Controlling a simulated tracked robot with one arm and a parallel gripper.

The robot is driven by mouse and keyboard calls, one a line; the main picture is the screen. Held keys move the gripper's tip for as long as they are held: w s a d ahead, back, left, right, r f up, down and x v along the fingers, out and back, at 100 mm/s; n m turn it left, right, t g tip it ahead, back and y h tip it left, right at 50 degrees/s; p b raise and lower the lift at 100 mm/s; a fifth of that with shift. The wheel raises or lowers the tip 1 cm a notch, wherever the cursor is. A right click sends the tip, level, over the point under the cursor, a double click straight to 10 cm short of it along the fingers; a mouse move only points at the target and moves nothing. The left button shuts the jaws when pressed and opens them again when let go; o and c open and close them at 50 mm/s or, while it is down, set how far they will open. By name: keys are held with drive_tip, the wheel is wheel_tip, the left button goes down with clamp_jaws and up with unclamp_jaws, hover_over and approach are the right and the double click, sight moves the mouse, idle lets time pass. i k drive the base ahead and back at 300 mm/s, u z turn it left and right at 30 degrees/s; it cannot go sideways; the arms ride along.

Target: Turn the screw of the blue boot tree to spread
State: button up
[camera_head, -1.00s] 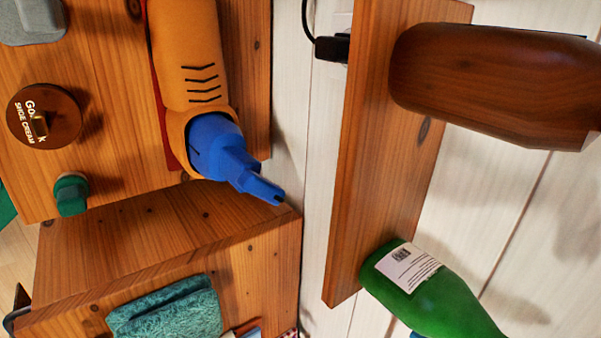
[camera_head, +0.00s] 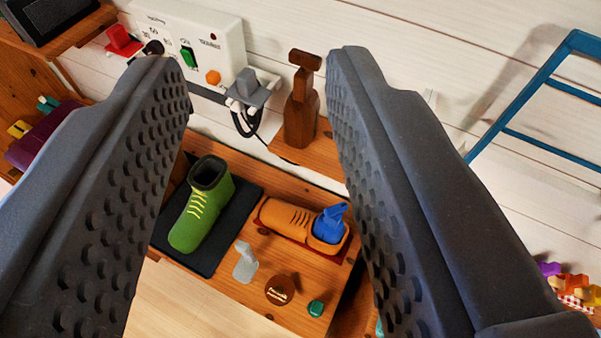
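The blue boot tree (camera_head: 330,225) sits in the opening of an orange boot (camera_head: 287,218), which lies on a red mat on the wooden bench top (camera_head: 262,293). Its blue end points up and to the right; the screw is too small to make out clearly. My gripper (camera_head: 258,85) is open and empty. Its two dark, studded fingers frame the view, with the boot tree showing between them, well beyond the fingertips. Nothing touches the boot tree except the boot.
A green boot (camera_head: 203,203) stands on a dark mat (camera_head: 168,228) at left. A grey piece (camera_head: 245,262), a shoe cream tin (camera_head: 280,290) and a small green-capped thing (camera_head: 316,308) lie in front. A blue rail (camera_head: 520,95) is at right.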

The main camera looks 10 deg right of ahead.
sight(334, 209)
drive_tip(key=z, duration=0.7)
drive_tip(key=k, duration=0.5)
drive_tip(key=u, duration=0.25)
